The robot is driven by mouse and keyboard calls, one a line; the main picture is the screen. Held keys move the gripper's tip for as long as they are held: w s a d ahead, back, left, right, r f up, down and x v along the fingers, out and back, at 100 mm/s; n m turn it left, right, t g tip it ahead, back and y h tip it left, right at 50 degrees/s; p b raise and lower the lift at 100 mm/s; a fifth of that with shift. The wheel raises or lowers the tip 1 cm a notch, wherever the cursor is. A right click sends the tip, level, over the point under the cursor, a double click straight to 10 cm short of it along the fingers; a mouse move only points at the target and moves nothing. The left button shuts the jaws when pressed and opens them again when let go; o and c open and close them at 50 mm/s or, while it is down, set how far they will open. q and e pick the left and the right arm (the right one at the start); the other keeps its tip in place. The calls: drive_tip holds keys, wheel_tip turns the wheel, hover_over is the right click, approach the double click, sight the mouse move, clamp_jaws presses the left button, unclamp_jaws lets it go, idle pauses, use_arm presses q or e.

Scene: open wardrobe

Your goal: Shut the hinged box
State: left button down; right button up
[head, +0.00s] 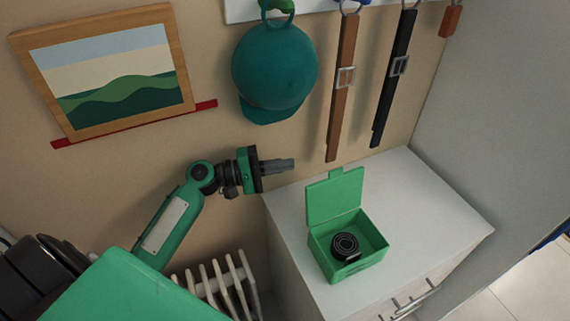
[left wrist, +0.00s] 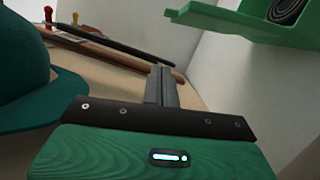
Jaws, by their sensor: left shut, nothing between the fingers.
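The green hinged box (head: 352,266) stands on the white cabinet top, with a dark coiled item (head: 345,246) inside. Its lid (head: 335,198) is open and stands up at the back, with a small tab at its top edge. My left gripper (head: 292,164) is shut and empty, to the left of the lid and apart from it. In the left wrist view, the closed fingers (left wrist: 162,86) point away from the camera, and part of the box (left wrist: 235,22) shows at the upper right with the coil. My right gripper is not in view.
The white cabinet top (head: 440,205) is clear to the right of the box. A teal cap (head: 272,75), a brown belt (head: 341,90) and a black belt (head: 396,80) hang behind. A framed picture (head: 115,75) is on the wall, and a white radiator (head: 222,285) stands left of the cabinet.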

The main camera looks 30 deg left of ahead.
sight(335, 194)
use_arm(q)
drive_tip(key=w+d+r+p, duration=0.1)
drive_tip(key=d+p, duration=0.3)
drive_tip(key=d, duration=0.4)
drive_tip(key=shift+w+d, duration=0.35)
drive_tip(key=shift+w, duration=0.15)
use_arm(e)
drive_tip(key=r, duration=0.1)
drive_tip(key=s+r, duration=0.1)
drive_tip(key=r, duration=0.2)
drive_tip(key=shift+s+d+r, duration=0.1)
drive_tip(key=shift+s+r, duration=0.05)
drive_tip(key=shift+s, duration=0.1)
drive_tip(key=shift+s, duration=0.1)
